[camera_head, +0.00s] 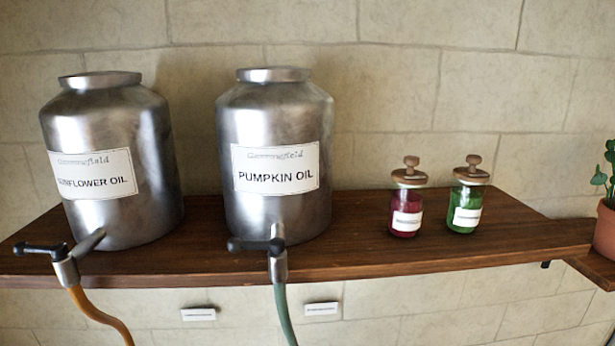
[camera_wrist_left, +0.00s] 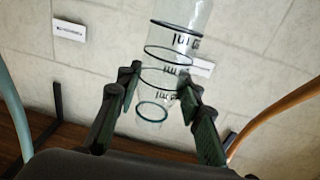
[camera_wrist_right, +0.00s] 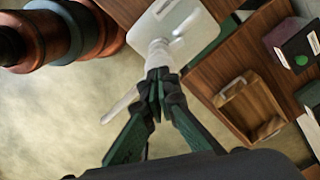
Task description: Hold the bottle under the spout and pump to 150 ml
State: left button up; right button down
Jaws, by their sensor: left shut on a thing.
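In the left wrist view a clear bottle (camera_wrist_left: 172,58) with dark ring marks and lettering stands between the fingers of my left gripper (camera_wrist_left: 158,86), which is shut on it. I see no liquid in it. In the right wrist view a pale container (camera_wrist_right: 178,22) has a white pump head (camera_wrist_right: 158,50) with a thin spout (camera_wrist_right: 120,105) reaching to the lower left. My right gripper (camera_wrist_right: 158,84) has its fingertips together over the pump head; whether they touch it is unclear. Neither gripper shows in the head view.
A wooden shelf (camera_head: 370,255) carries metal cans of sunflower oil (camera_head: 120,150) and pumpkin oil (camera_head: 270,125) with taps and hoses, and red (camera_head: 403,208) and green (camera_head: 467,203) jars. In the right wrist view a wooden tray (camera_wrist_right: 250,105) and dark box (camera_wrist_right: 295,48) stand on a wooden surface.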

dwell(0.3)
pick_arm(q)
jog(key=d+f+m+g+h, duration=0.2)
jog(key=d+f+m+h, duration=0.35)
jog(key=f, duration=0.75)
jog(key=d+f+m+g+h, duration=0.2)
jog(key=d+f+h, duration=0.4)
jog(key=d+f, duration=0.55)
jog(key=s+d+f+m+g+h, duration=0.1)
jog(key=s+d+m+g+h, duration=0.15)
jog(key=s+d, duration=0.4)
jog(key=s+d+f+m+g+h, duration=0.2)
jog(key=s+d+m+g, duration=0.15)
jog(key=d, duration=0.55)
jog(key=s+d+f+m+g+h, duration=0.1)
jog(key=s+d+m+g, duration=0.1)
jog(key=s+d+g, duration=0.45)
jog(key=s+d+f+m+g+h, duration=0.1)
jog(key=s+d+m+g, duration=0.15)
jog(key=s, duration=0.75)
jog(key=w+d+r, duration=0.1)
jog(key=d, duration=1)
jog(key=shift+w+d+r, duration=0.15)
jog(key=shift+w+r, duration=0.05)
jog(key=shift+w, duration=0.1)
